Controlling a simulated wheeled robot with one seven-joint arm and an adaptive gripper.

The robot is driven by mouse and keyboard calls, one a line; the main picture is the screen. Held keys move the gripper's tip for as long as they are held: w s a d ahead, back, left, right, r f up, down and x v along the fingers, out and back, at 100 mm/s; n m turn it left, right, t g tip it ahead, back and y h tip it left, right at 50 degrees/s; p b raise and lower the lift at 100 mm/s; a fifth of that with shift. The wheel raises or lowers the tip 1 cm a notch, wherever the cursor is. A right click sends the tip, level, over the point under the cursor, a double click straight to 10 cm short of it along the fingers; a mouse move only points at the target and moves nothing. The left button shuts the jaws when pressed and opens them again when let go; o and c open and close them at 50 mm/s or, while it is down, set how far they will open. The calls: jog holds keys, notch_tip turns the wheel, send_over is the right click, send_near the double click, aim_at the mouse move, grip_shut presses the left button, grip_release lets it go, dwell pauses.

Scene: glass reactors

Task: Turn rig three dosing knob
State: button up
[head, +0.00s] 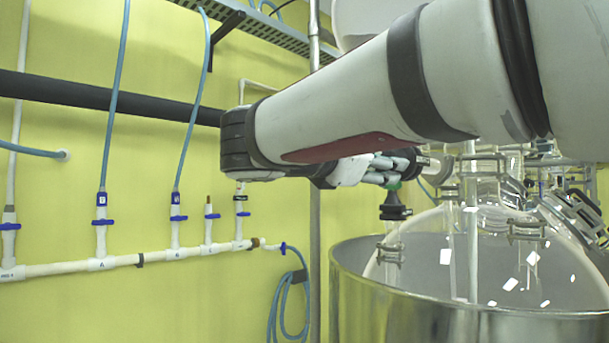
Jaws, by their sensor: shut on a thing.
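My gripper (393,172) is above the left part of a glass reactor lid (448,240), with its fingers shut on the dosing knob. The knob is mostly hidden by the fingers; a little green shows at the fingertips. Just below it is a black fitting (394,209) on top of a glass neck. The glass vessel sits inside a shiny metal jacket (470,325). No label with the rig's number is readable, and I cannot tell how far the knob is turned.
More glass necks and clamps (527,232) stand to the right of my gripper. A white pipe (120,262) with several blue valves runs along the yellow wall at left. A vertical metal pipe (315,240) stands left of the vessel. A blue hose (283,305) hangs coiled there.

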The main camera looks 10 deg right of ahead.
jog(key=m+b, duration=0.1)
jog(key=m, duration=0.1)
jog(key=m+b, duration=0.2)
jog(key=shift+w+f+m+b, duration=0.15)
jog(key=shift+m+b, duration=0.15)
jog(key=m+b, duration=0.3)
jog(key=shift+m, duration=0.4)
jog(key=m+b, duration=0.3)
jog(key=m, duration=0.1)
jog(key=shift+b, duration=0.4)
jog(key=m+b, duration=0.2)
jog(key=m, duration=0.2)
jog(key=shift+b, duration=0.3)
jog(key=m+b, duration=0.1)
jog(key=m, duration=0.1)
jog(key=m+b, duration=0.1)
jog(key=m, duration=0.1)
jog(key=shift+r+m, duration=0.2)
jog(key=shift+m, duration=0.1)
jog(key=m+b, duration=0.2)
jog(key=m, duration=0.1)
jog(key=shift+m, duration=0.3)
jog(key=m+b, duration=0.1)
jog(key=m, duration=0.3)
jog(key=shift+s+d, duration=0.1)
jog(key=shift+s, duration=0.1)
jog(key=shift+r+m+b, duration=0.1)
jog(key=shift+m+b, duration=0.55)
jog(key=shift+m, duration=1.55)
jog(key=shift+s, duration=0.1)
